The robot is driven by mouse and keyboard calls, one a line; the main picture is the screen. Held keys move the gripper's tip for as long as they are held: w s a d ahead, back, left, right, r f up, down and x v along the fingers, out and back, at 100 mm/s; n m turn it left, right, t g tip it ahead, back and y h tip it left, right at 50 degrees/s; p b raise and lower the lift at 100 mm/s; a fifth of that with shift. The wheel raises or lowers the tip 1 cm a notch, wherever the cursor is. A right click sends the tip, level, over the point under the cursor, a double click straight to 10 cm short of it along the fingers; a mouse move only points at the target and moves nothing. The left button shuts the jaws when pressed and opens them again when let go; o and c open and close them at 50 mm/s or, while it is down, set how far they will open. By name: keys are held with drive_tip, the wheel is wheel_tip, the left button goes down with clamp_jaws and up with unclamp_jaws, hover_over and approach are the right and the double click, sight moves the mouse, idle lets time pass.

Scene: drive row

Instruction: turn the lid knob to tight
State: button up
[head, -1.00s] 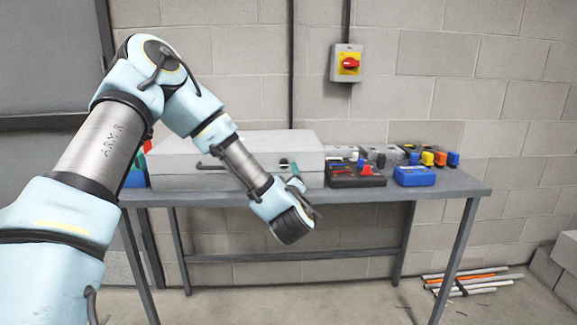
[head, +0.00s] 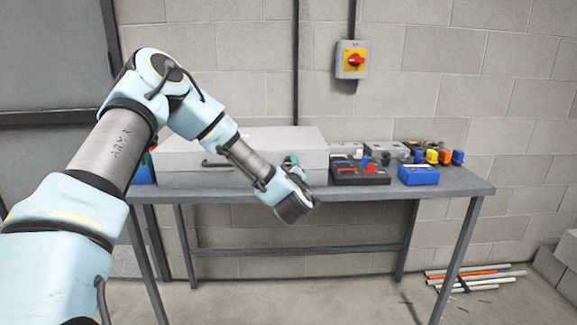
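A grey lidded case (head: 240,150) lies on the grey table, with a dark handle on its front. I cannot make out a lid knob for certain; part of the case front is behind my arm. A red knob (head: 356,60) on a yellow plate sits on the grey wall box (head: 352,70), above the table. My gripper (head: 297,207) hangs in front of the table's front edge, below the case's right end and apart from the wall box. Its fingers are too small and turned away to tell whether they are open or shut.
A black box (head: 360,175) with red parts and a blue box (head: 418,174) stand on the table (head: 455,184) right of the case. Several small coloured items stand behind them. Pipes (head: 475,277) lie on the floor at right. The floor before the table is clear.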

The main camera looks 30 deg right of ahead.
clamp_jaws()
drive_tip(key=shift+m, duration=0.4)
drive_tip(key=m+b, duration=0.2)
drive_tip(key=m, duration=0.1)
drive_tip(key=shift+m, duration=0.4)
drive_tip(key=m+b, duration=0.2)
drive_tip(key=m, duration=0.2)
drive_tip(key=shift+s+m, duration=0.1)
drive_tip(key=shift+m, duration=0.2)
drive_tip(key=m+b, duration=0.1)
drive_tip(key=m, duration=0.3)
drive_tip(key=shift+d, duration=0.1)
drive_tip(key=shift+m+b, duration=0.3)
drive_tip(key=shift+m, duration=1.4)
